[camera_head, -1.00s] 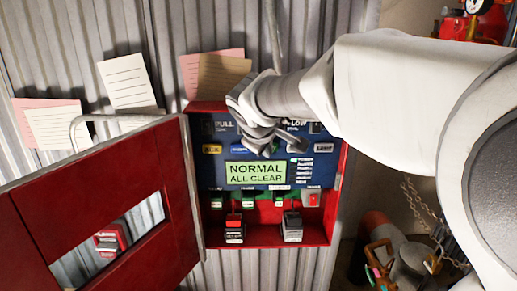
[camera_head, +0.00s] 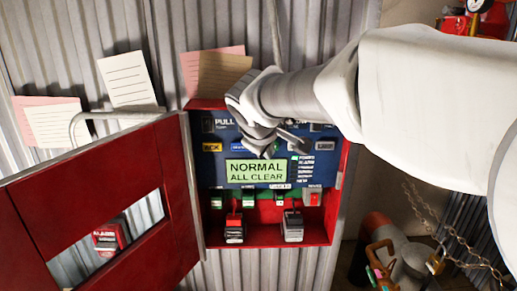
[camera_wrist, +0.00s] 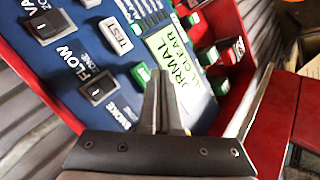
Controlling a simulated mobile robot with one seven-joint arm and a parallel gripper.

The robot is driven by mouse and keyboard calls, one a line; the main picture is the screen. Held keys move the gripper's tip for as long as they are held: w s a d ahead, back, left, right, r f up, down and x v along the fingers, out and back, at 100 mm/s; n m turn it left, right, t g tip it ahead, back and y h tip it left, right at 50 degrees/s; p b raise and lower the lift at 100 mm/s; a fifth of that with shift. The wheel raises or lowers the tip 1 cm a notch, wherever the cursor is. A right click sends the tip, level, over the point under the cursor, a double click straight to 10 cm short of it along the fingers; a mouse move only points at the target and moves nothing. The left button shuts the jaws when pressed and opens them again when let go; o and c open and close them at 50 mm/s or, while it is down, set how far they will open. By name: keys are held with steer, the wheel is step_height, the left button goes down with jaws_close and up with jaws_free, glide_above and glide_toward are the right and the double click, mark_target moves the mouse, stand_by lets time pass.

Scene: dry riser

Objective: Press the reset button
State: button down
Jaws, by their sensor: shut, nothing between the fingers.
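The red cabinet (camera_head: 265,238) stands open on the corrugated wall, with a blue control panel (camera_head: 214,166) inside. Its green display (camera_head: 256,171) reads NORMAL ALL CLEAR. A yellow button (camera_head: 212,147) and a small blue-and-white button (camera_head: 238,147) sit above the display. I cannot read the label of the blue-and-white one, nor tell which is the reset button. My gripper (camera_head: 268,153) is shut and empty in front of the panel, just above the display, hiding part of the button row. In the wrist view my gripper (camera_wrist: 160,78) points at the display (camera_wrist: 172,60); contact cannot be told.
The red door (camera_head: 110,215) hangs open to the left. Paper notes (camera_head: 127,80) are on the wall. Pipes and a chain (camera_head: 455,240) are at the lower right.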

steer(key=s+b, duration=0.2)
steer(key=s, duration=0.3)
stand_by(0.4)
stand_by(0.4)
steer(key=s+d+f+m+g, duration=0.1)
steer(key=s+d+f+m, duration=0.2)
steer(key=s, duration=0.4)
steer(key=s+d+f+m+g+y, duration=0.1)
steer(key=s+d+f+m, duration=0.2)
steer(key=s, duration=0.4)
steer(key=s+d+f+m+g, duration=0.1)
steer(key=s+d+f+m, duration=0.3)
steer(key=s, duration=0.4)
steer(key=shift+d+f+y, duration=0.25)
steer(key=shift+f+y, duration=0.1)
steer(key=shift+y, duration=0.05)
steer(key=shift+s, duration=0.1)
